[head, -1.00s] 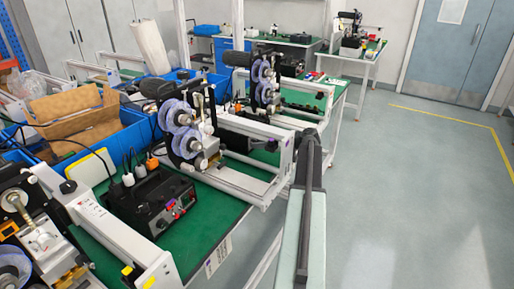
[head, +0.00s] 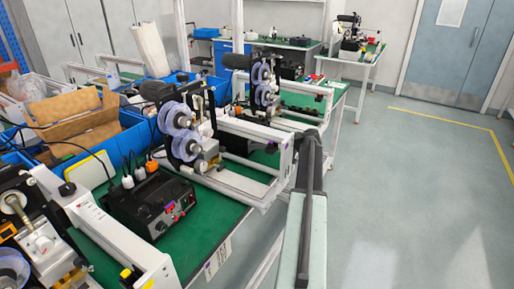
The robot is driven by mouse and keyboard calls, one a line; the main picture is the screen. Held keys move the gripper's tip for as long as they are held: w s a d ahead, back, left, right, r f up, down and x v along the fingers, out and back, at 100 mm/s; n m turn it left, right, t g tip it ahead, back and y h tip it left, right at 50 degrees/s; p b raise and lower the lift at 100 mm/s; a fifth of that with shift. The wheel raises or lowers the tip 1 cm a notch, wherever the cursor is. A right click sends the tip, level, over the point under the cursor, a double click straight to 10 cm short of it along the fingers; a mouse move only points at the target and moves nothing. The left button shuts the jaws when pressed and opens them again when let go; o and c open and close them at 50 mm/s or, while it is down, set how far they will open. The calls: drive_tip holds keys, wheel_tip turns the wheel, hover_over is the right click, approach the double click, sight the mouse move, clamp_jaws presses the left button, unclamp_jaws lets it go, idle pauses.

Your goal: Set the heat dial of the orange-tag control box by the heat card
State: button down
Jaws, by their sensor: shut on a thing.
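A black control box (head: 150,205) sits on the green bench top at lower left. Its front has knobs and small red and violet marks, too small to read. An orange piece (head: 151,165) stands at its back edge beside white plugs; I cannot tell if it is the tag. A small white card with dark print (head: 217,258) is on the bench's front edge; I cannot tell if it is the heat card. My arm rises from the bottom middle, right of the bench. My gripper cannot be made out.
A machine with violet reels (head: 182,130) stands behind the box, and its white frame (head: 250,180) reaches towards the aisle. Another machine (head: 30,240) is at lower left. Blue bins (head: 135,135) line the bench back. The floor (head: 420,190) at right is clear.

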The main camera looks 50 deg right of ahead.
drive_tip(key=m+y+b, duration=0.2)
drive_tip(key=m, duration=0.1)
drive_tip(key=m+y, duration=0.1)
drive_tip(key=shift+w+d+f+b, duration=0.1)
drive_tip(key=shift+d+f+b, duration=0.15)
drive_tip(key=shift+d+b, duration=0.15)
drive_tip(key=shift+m+y+b, duration=0.9)
drive_tip(key=shift+m+b, duration=0.2)
drive_tip(key=shift+m, duration=0.5)
drive_tip(key=shift+r, duration=0.1)
drive_tip(key=shift+a, duration=0.1)
drive_tip(key=c, duration=1.4)
unclamp_jaws()
drive_tip(key=shift+c, duration=0.2)
